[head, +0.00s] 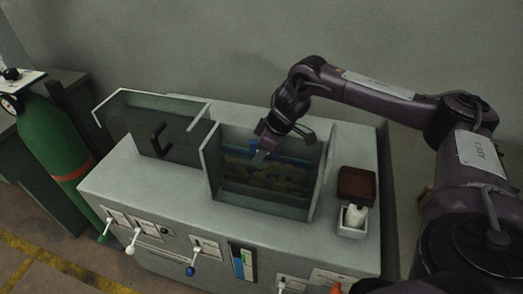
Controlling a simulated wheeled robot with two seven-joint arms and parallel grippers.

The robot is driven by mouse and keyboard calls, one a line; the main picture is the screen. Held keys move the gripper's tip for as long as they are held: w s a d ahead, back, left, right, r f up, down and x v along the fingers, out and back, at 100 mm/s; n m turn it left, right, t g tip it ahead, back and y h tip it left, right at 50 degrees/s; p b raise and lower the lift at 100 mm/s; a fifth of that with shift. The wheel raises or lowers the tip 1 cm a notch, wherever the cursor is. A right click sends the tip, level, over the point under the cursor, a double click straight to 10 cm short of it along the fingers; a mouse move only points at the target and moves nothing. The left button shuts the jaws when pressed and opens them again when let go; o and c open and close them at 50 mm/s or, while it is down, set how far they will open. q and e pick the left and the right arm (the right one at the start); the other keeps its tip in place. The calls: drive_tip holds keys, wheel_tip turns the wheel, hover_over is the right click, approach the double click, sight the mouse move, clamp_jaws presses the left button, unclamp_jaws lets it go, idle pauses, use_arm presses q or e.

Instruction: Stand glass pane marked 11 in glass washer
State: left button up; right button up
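The grey washer (140,203) stands in the middle of the head view. Its open tank (210,175) has blue and yellowish-brown shapes inside, too dark to tell apart. My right gripper (262,156) reaches down from the upper right into the top of the tank. Its fingertips are small and dark, and I cannot tell whether they are open or hold something. No number 11 is legible, and I cannot make out a separate glass pane in the tank. My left gripper is not in the picture.
A raised panel with a dark handle (158,140) stands left of the tank. A brown box (356,184) and a white container with a bottle (353,217) sit to its right. A green gas cylinder (57,150) stands at the left. Levers line the washer's front.

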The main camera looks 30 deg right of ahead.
drive_tip(key=shift+f, duration=0.1)
drive_tip(key=b+v, duration=0.1)
drive_tip(key=v, duration=0.7)
